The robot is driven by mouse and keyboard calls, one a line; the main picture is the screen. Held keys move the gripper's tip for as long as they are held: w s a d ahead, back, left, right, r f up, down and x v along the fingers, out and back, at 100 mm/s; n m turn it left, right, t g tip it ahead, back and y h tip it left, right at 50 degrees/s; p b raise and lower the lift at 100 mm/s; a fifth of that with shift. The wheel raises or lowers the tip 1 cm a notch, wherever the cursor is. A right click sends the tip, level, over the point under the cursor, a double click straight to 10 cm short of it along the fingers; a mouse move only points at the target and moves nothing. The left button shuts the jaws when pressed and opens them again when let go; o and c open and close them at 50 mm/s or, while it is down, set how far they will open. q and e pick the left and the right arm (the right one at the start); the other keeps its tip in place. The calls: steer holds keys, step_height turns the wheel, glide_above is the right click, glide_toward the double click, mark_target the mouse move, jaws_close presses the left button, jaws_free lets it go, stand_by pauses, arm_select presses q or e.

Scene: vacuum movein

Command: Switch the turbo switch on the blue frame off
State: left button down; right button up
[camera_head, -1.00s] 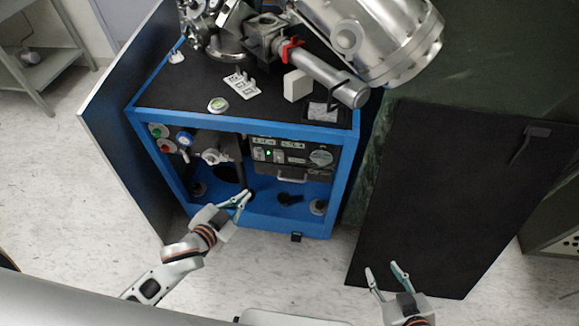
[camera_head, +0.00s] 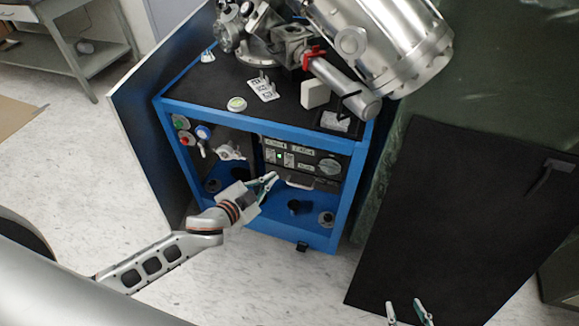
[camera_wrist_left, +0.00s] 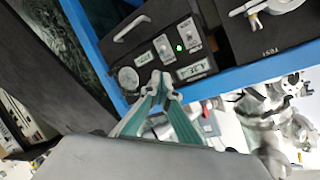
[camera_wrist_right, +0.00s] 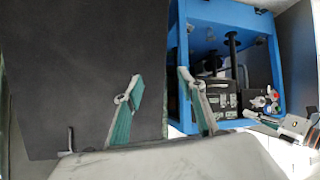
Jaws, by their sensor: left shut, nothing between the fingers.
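The blue frame (camera_head: 340,197) holds a dark control panel (camera_head: 304,172) with a lit green light (camera_head: 279,155). In the left wrist view, two switches, (camera_wrist_left: 163,47) and (camera_wrist_left: 190,36), sit either side of the green light (camera_wrist_left: 179,46). Their labels are too small to read, so I cannot tell which is the turbo switch. My left gripper (camera_head: 273,178) is shut and empty just in front of the panel; its tips (camera_wrist_left: 160,78) show below the switches in the wrist view, apparently without touching them. My right gripper (camera_head: 408,308) is open and empty, far from the panel.
A round knob (camera_wrist_left: 128,78) and a handle (camera_wrist_left: 132,28) are on the panel. Valves (camera_head: 203,133) sit at the frame's left. A side panel (camera_head: 145,125) stands open at left; a black board (camera_head: 455,220) leans at right. Metal vacuum parts (camera_head: 385,45) stand on top.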

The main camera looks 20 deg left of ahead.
mark_target(287, 164)
steer(key=shift+a, duration=0.15)
arm_select(q)
steer(key=shift+b+x, duration=0.95)
steer(key=shift+x, duration=4.05)
arm_select(e)
steer(key=shift+d+f, duration=0.3)
steer(key=shift+f, duration=0.5)
